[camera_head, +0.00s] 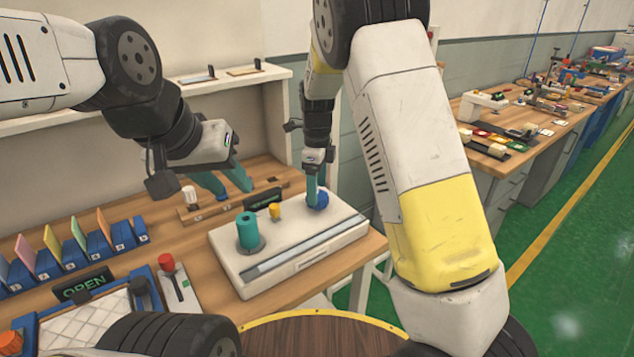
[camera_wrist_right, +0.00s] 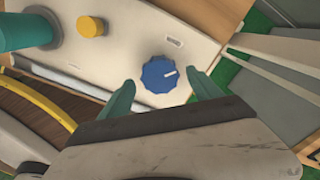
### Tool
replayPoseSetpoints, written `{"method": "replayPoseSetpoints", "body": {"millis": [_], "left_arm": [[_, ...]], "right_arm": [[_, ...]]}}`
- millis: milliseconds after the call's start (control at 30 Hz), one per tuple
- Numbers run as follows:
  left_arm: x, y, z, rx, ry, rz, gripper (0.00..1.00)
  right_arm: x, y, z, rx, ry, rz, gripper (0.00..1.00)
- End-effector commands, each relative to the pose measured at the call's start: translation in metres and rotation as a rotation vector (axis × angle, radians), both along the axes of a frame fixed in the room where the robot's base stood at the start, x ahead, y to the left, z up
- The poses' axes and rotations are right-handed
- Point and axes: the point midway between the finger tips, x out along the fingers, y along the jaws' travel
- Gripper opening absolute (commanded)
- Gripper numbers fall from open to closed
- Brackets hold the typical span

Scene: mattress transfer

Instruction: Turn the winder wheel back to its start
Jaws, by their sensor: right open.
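The blue winder wheel (camera_head: 319,203) is a ridged knob on top of a white box (camera_head: 285,229). My right gripper (camera_head: 315,187) points down over the wheel. Its teal fingers are open in the right wrist view (camera_wrist_right: 163,88), one to each side of the wheel and apart from it. My left gripper (camera_head: 233,184) is open and empty, above the back of the table, left of the wheel.
A teal cylinder (camera_head: 247,230) and a yellow knob (camera_head: 274,211) stand on the same box. A small dark sign (camera_head: 262,199) and a wooden rack lie behind it. Blue holders with coloured cards (camera_head: 50,240) and an OPEN sign (camera_head: 82,285) are at left.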

Motion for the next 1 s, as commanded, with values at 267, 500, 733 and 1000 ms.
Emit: {"method": "replayPoseSetpoints", "body": {"millis": [267, 500, 733, 1000], "left_arm": [[0.000, 0.000, 0.000, 0.000, 0.000, 0.000, 0.36], [0.000, 0.000, 0.000, 0.000, 0.000, 0.000, 0.36], [0.000, 0.000, 0.000, 0.000, 0.000, 0.000, 0.36], [0.000, 0.000, 0.000, 0.000, 0.000, 0.000, 0.36]], "right_arm": [[0.000, 0.000, -0.019, 0.000, 0.001, 0.000, 0.73], [0.000, 0.000, -0.019, 0.001, 0.000, 0.001, 0.66], [0.000, 0.000, -0.019, 0.000, 0.000, 0.001, 0.20], [0.000, 0.000, -0.019, 0.001, 0.000, 0.018, 0.11]]}}
